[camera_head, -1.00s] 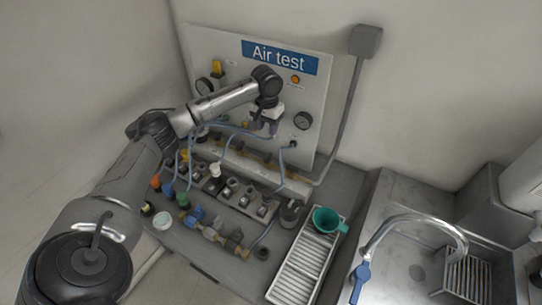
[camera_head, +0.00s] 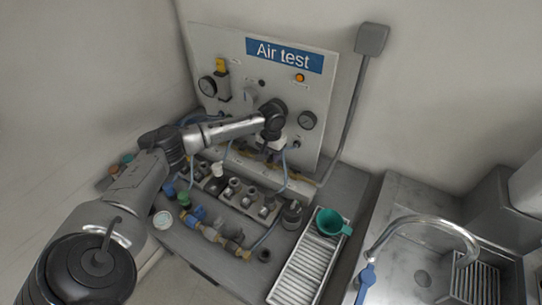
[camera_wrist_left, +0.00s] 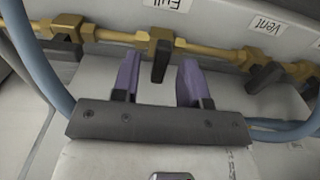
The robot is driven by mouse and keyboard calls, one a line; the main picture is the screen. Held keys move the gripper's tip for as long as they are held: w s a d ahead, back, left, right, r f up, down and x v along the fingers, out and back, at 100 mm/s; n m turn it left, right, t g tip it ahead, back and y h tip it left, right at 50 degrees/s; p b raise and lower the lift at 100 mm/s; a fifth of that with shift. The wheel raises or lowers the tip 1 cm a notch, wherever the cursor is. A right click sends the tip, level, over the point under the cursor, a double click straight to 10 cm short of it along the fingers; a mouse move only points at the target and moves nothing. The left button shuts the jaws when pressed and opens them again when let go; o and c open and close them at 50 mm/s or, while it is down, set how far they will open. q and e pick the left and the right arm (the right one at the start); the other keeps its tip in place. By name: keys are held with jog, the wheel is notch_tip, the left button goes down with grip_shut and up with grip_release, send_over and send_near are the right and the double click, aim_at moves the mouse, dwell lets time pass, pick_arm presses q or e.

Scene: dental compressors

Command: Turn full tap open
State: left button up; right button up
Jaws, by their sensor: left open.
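The full tap (camera_wrist_left: 160,61) is a brass valve with a black lever, under the "Full" label in the left wrist view. Its lever points along the gripper, toward the wrist. My left gripper (camera_wrist_left: 158,70) is open, with its two purple fingers on either side of the lever. There are visible gaps between lever and fingers, and nothing is held. In the head view the left gripper (camera_head: 269,151) is low in front of the Air test panel (camera_head: 227,45), and my arm hides the full tap there. My right gripper is not in view.
The vent tap (camera_wrist_left: 265,75) is on the same brass pipe (camera_wrist_left: 205,47), right of the full tap. A blue hose (camera_wrist_left: 35,55) curves close by on the left. Several fittings stand on the bench before the panel. A green funnel (camera_head: 329,222) and sink (camera_head: 415,275) are at right.

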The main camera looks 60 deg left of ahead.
pick_arm(q)
jog(key=shift+f, duration=0.25)
grip_shut()
dwell(0.3)
